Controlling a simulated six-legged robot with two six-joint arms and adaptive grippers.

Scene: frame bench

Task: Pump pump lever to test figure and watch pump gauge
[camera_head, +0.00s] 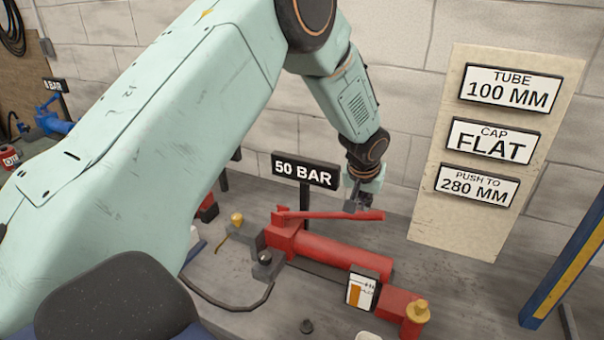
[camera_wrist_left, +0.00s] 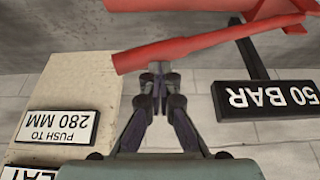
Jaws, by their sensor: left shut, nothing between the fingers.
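The red pump lever (camera_head: 330,214) lies nearly level above the red pump body (camera_head: 335,255) on the bench. My left gripper (camera_head: 360,204) is at the lever's free right end, with its fingers shut and empty. In the left wrist view, the lever (camera_wrist_left: 205,42) crosses just past the closed fingertips (camera_wrist_left: 159,68); I cannot tell if they touch. The pump gauge (camera_head: 361,290) is a white face in a dark frame, with an orange column in its lower part; its small marks are unreadable. My right gripper is not in view.
A "50 BAR" sign (camera_head: 305,170) stands behind the pump, close to my left arm. A board (camera_head: 462,215) with "TUBE 100 MM", "CAP FLAT" and "PUSH TO 280 MM" plates leans on the wall. A blue and yellow post (camera_head: 566,265) stands at right. A brass-coloured knob (camera_head: 416,311) tops the pump's right end.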

